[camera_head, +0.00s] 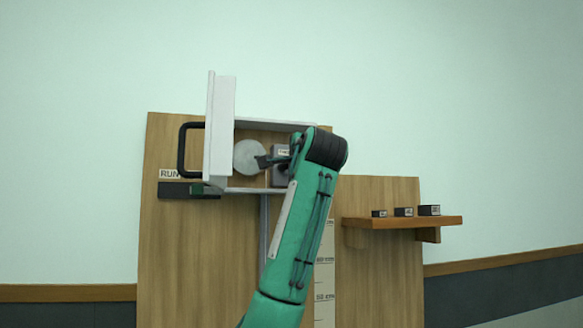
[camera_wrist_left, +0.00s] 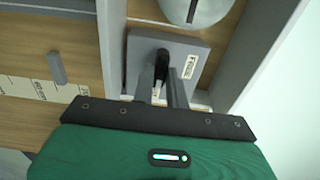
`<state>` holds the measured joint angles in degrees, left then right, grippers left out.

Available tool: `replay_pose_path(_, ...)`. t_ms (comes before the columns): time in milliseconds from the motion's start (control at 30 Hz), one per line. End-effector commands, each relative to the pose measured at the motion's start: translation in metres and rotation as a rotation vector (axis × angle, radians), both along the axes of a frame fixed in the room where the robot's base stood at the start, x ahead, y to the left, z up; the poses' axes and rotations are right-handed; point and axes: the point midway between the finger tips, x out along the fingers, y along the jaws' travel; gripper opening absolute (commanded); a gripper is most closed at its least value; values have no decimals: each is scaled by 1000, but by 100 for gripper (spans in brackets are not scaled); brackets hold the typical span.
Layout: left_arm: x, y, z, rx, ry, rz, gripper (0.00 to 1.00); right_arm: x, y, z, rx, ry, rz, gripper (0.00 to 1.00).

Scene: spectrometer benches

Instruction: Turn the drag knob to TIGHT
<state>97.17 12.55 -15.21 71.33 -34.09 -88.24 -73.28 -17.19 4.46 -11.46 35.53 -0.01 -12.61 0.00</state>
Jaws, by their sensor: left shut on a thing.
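The grey drag plate (camera_wrist_left: 203,49) is in the open cabinet, and it also shows in the head view (camera_head: 279,178), partly behind my arm. It has a small white label that seems to read FREE. The black drag knob (camera_wrist_left: 161,66) stands out from the plate. My left gripper (camera_wrist_left: 163,85) is shut on the knob, with its fingers reaching up to the plate. In the head view my left gripper (camera_head: 272,160) is at the cabinet, mostly hidden by my wrist. Any TIGHT mark is hidden or unreadable. My right gripper is out of view.
A pale round disc (camera_head: 248,157) is left of the plate. The cabinet's white door (camera_head: 219,130) stands open at left, with a black handle (camera_head: 183,148). A RUN label (camera_head: 169,174) is below it. A wooden shelf (camera_head: 400,222) at right holds small dark blocks.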

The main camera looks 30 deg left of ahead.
Motion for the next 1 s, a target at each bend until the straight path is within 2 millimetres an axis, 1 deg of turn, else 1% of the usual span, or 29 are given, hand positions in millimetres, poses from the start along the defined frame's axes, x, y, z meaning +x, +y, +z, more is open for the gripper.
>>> replay_pose_path(167, 1, 0, -2, 0, 4, 0, 0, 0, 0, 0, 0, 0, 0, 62)
replay_pose_path(200, 1, 0, -2, 0, 4, 0, 22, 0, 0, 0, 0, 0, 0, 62)
replay_pose_path(267, 1, 0, -1, 0, 3, 0, 34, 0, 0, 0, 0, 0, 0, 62)
replay_pose_path(300, 1, 0, -1, 0, 3, 0, 36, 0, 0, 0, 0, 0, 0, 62)
replay_pose_path(533, 0, 0, -1, 0, 1, 0, 36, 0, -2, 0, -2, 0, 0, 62)
replay_pose_path(667, -3, -5, -2, 1, -1, -1, 36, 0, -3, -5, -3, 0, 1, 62)
replay_pose_path(833, -19, -24, -5, 1, -2, -3, 36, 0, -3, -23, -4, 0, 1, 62)
replay_pose_path(1000, -45, -54, -6, 2, -3, -2, 36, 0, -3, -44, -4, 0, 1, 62)
